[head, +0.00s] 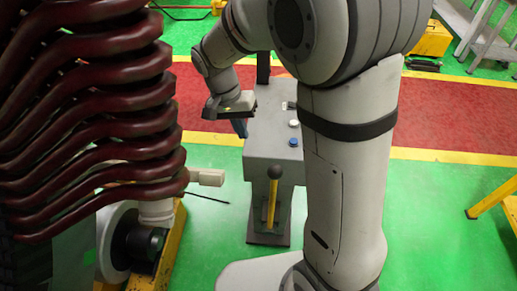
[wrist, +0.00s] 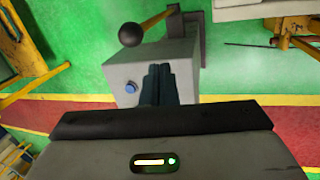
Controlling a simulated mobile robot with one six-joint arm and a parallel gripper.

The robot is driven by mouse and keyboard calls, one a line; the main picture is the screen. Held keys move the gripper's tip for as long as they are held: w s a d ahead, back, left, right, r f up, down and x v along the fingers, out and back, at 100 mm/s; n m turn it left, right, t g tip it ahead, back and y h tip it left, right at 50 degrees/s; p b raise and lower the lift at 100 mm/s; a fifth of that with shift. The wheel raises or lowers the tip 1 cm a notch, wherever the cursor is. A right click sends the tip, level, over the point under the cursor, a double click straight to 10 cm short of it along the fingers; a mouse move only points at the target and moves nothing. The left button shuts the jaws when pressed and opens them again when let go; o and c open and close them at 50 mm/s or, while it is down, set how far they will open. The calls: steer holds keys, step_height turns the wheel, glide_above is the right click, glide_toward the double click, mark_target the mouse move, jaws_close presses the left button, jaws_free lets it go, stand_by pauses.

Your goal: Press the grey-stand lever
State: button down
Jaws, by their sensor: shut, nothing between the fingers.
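The grey stand (head: 262,135) is a box on a post in the middle of the head view. Its lever (head: 271,205) has a yellow shaft and a dark ball knob (head: 274,172) on the near side. In the wrist view, the knob (wrist: 130,34) and yellow shaft (wrist: 160,17) show beyond the stand (wrist: 150,58). My gripper (head: 240,128) is at the stand's left far side, apart from the lever. In the wrist view, its dark fingers (wrist: 166,82) are together and empty, overlapping the stand's top; whether they touch it cannot be told.
A blue button (head: 293,142) and a white button (head: 293,124) are on the stand's top. Dark red coil windings (head: 90,120) fill the left of the head view. Yellow frames (head: 497,195) stand at the right. Green floor around the stand's base is clear.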

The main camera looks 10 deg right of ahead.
steer(key=shift+w+a+f, duration=0.4)
steer(key=shift+a+f, duration=0.25)
steer(key=shift+a, duration=0.05)
steer(key=s+d+f+p, duration=0.2)
steer(key=d+f, duration=0.4)
steer(key=f, duration=0.4)
steer(key=shift+s+f, duration=0.2)
steer(key=shift+s, duration=0.35)
steer(key=shift+d, duration=0.1)
